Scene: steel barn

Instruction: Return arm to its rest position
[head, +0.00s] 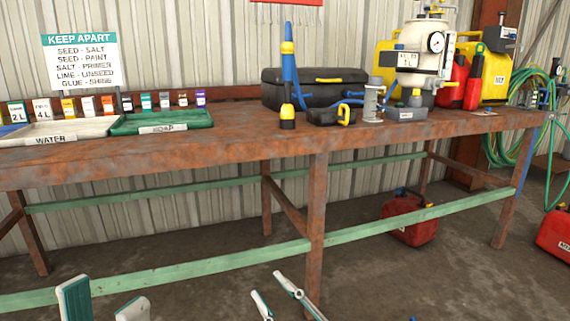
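My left gripper (104,302) shows at the bottom left edge of the head view, its two white and teal fingers standing apart with nothing between them. My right gripper (266,284) shows at the bottom centre, its two pale fingers also apart and empty. Both appear low in the picture, in front of the workbench (230,146) and apart from it. The lower parts of both grippers and most of my arms are cut off by the frame.
A white tray (98,126) and a green tray (190,117) sit on the bench's left. A black case (300,98), a pressure tank (420,58) and tools stand at the right. A green rail (190,275) runs below. Red cans (412,230) stand on the floor.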

